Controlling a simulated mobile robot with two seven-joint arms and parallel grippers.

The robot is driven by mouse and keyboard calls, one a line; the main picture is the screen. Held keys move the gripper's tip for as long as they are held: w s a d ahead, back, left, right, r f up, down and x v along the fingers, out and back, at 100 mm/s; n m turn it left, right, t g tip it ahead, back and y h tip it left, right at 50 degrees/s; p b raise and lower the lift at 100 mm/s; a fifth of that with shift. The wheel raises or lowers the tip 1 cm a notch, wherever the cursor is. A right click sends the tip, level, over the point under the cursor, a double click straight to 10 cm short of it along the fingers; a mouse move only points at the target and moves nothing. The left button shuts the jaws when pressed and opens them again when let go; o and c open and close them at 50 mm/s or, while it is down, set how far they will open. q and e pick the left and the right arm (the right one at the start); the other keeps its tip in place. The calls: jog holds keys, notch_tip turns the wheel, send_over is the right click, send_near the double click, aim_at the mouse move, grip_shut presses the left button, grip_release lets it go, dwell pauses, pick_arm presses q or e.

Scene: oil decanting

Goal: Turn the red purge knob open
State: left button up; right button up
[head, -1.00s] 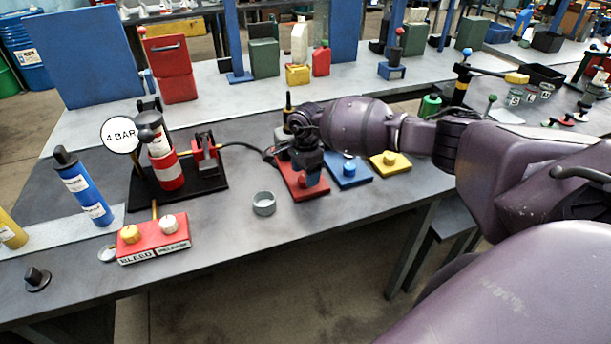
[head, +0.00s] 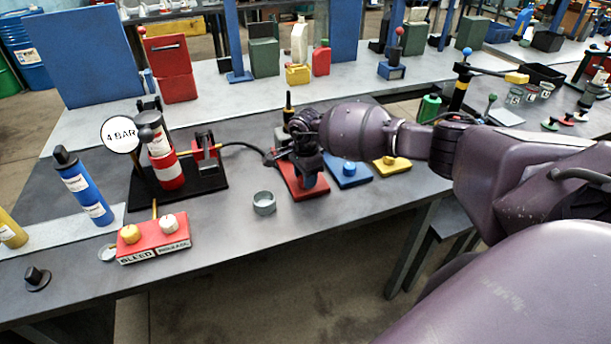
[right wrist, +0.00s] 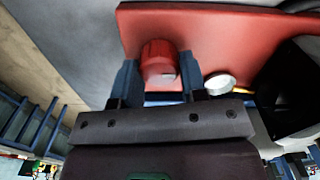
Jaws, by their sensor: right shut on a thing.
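The red purge knob (right wrist: 159,58) is a short red cylinder on a red base plate (right wrist: 235,35). In the right wrist view the knob stands between the two blue fingers of my right gripper (right wrist: 159,78), which is shut on it. In the head view the red plate (head: 290,185) lies on the bench, and my right gripper (head: 308,178) points down over it. The gripper and wrist hide most of the knob there. My left gripper is not in view.
A blue plate with a knob (head: 347,174) and a yellow one (head: 390,164) lie right of the red plate. A grey cup (head: 264,203) stands to its left. A black hose (head: 243,146) runs toward the red plate. A red BLEED box (head: 153,240) sits further left.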

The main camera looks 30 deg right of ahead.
jog(key=m, duration=0.3)
jog(key=shift+r, duration=0.1)
jog(key=m, duration=0.3)
jog(key=shift+s+m, duration=0.1)
jog(key=shift+m, duration=0.2)
jog(key=m+p, duration=0.1)
jog(key=m, duration=0.3)
jog(key=shift+a+m, duration=0.1)
jog(key=shift+m, duration=0.2)
jog(key=m+p, duration=0.1)
jog(key=m, duration=0.3)
jog(key=shift+m+p, duration=0.3)
jog(key=shift+m, duration=0.4)
jog(key=shift+a+m, duration=0.1)
jog(key=shift+m, duration=0.5)
